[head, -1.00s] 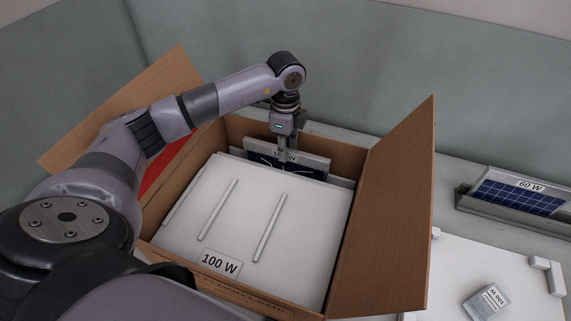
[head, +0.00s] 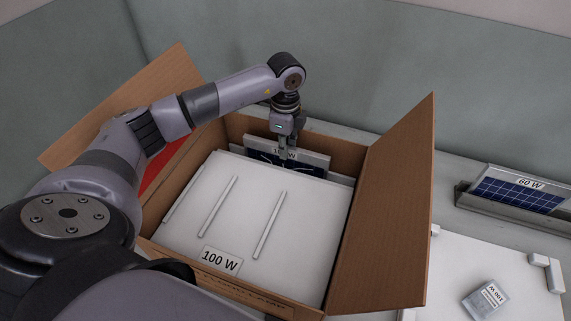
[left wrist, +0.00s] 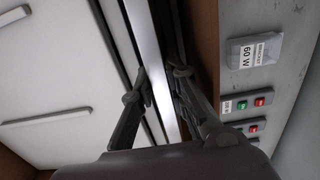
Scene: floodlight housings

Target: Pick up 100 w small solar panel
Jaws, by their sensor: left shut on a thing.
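The small solar panel (head: 312,162), dark blue with a pale frame and a partly covered label, stands upright at the back inside the cardboard box. My left gripper (head: 284,151) points down over its top edge, shut on it near the middle. In the left wrist view the fingers (left wrist: 162,92) sit on either side of the panel's pale frame edge (left wrist: 151,40). The panel's lower part is hidden behind the white 100 W housing (head: 226,225). My right gripper is not in view.
The open cardboard box (head: 385,215) has raised flaps at left and right. A 60 W panel (head: 520,194) rests in a grey holder at the right. A white board (head: 460,262) with a small labelled packet (head: 485,300) lies at the lower right. Switches (left wrist: 244,104) show beside the box.

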